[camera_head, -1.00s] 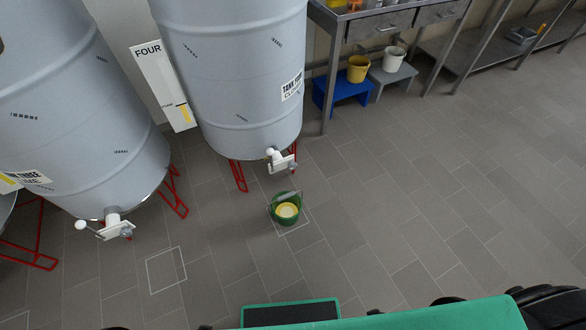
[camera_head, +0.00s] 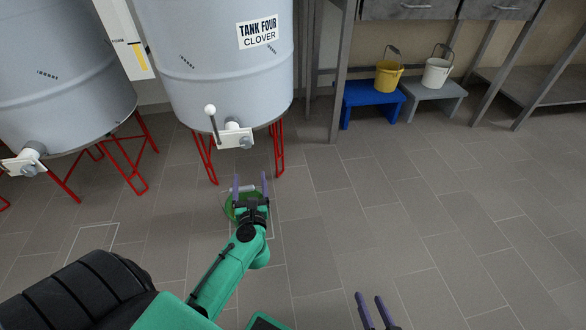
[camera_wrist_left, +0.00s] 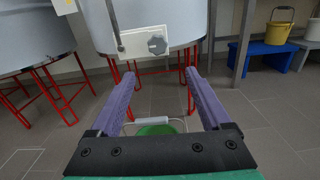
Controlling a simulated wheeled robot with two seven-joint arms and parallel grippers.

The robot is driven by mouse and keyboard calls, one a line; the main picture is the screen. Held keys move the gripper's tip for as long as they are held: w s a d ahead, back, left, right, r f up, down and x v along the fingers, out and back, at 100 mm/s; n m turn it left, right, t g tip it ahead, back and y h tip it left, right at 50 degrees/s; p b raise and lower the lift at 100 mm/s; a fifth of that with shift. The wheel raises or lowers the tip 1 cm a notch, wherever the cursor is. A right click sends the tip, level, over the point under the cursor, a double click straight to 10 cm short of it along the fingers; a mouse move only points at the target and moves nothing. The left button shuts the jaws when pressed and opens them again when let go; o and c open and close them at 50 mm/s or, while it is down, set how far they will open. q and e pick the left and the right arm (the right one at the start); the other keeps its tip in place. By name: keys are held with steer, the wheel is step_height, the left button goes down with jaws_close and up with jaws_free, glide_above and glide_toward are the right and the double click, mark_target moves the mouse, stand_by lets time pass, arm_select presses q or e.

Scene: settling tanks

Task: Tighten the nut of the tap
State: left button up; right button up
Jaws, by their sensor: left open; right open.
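The tap (camera_head: 232,138) of tank four sticks out low on the front of the grey tank (camera_head: 205,60), with a white plate, and a lever with a white ball (camera_head: 210,109) standing up at its left. A grey knob-like nut (camera_head: 244,142) is on the plate's face; it also shows in the left wrist view (camera_wrist_left: 157,45). My left gripper (camera_head: 250,175) is open and empty, its purple fingers pointing toward the tap, apart from it. In the left wrist view the nut lies beyond and between the fingertips (camera_wrist_left: 160,73). My right gripper (camera_head: 369,296) is open and empty at the bottom edge.
A green bucket (camera_head: 230,209) stands on the floor, partly hidden by my left gripper. Red legs (camera_head: 279,150) carry the tank. Another tank's tap (camera_head: 28,160) is at left. Yellow (camera_head: 388,76) and white (camera_head: 436,73) buckets stand on stools. The floor at right is clear.

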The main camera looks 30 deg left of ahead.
mark_target(246, 146)
arm_select(q)
steer(key=b+x, duration=0.2)
steer(key=x, duration=1.1)
steer(key=shift+w+a+b, duration=0.15)
steer(key=shift+a+b, duration=0.15)
steer(key=shift+a, duration=0.1)
steer(key=shift+w+a+r, duration=0.15)
steer(key=shift+w+a, duration=0.2)
steer(key=shift+w, duration=0.05)
arm_select(e)
steer(key=f, duration=0.2)
steer(key=f+t, duration=0.1)
steer(key=shift+a, duration=0.25)
arm_select(q)
jaws_close()
arm_select(e)
steer(key=shift+r, duration=0.1)
